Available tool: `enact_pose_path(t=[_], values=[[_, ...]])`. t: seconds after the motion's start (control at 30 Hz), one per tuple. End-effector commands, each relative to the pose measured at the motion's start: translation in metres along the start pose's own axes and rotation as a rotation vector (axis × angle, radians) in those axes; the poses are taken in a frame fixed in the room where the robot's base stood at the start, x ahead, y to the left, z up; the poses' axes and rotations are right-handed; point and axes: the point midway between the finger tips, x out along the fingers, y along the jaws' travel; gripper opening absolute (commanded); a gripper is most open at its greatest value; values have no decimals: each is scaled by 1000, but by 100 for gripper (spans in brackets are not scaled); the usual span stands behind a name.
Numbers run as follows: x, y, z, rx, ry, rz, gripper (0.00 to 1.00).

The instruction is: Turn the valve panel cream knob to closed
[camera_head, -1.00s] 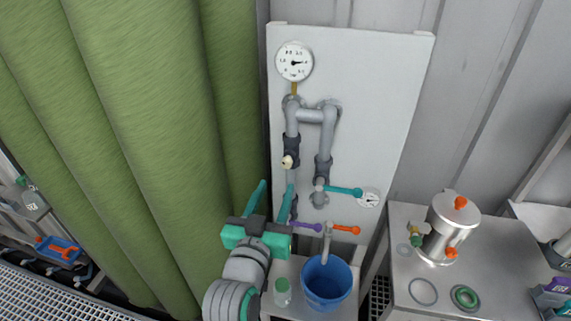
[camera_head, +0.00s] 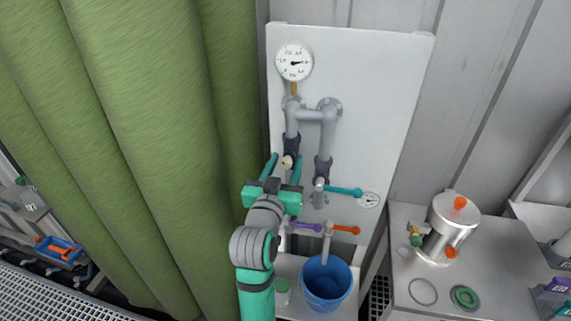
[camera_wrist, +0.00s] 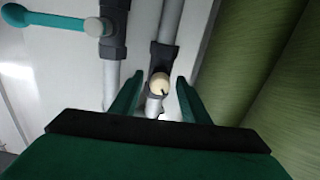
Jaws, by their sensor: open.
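The cream knob (camera_head: 288,162) sits on the dark valve body of the left grey pipe on the white valve panel (camera_head: 385,90). In the wrist view the knob (camera_wrist: 159,83) shows a small dark mark and lies between my two fingertips, slightly beyond them. My gripper (camera_head: 285,157) is open, its teal fingers on either side of the knob in the picture. In the wrist view my gripper (camera_wrist: 155,82) has clear gaps to the knob on both sides. I cannot tell how deep the fingers reach.
A teal lever (camera_head: 343,190) is right of the knob, with purple (camera_head: 305,226) and orange (camera_head: 346,229) levers below. A gauge (camera_head: 294,61) is above. A blue bucket (camera_head: 327,282) stands beneath. Green curtain (camera_head: 130,130) fills the left side.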

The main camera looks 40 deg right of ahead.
Motion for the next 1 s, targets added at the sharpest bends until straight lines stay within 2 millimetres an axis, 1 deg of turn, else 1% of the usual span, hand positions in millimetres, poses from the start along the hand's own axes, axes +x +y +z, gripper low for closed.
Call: enact_pose_path(t=[0.17,0.27,0.3,0.33,0.37,0.57,0.73,0.87,1.0], values=[[0,0,0,0,0,1,42],[0,1,0,0,0,2,20],[0,2,0,0,0,2,11],[0,2,0,0,0,2,3],[0,2,0,0,0,3,1],[1,2,0,7,-1,2,1],[0,0,0,49,-1,0,1],[0,0,0,118,-1,1,1],[0,0,0,225,-2,0,1]])
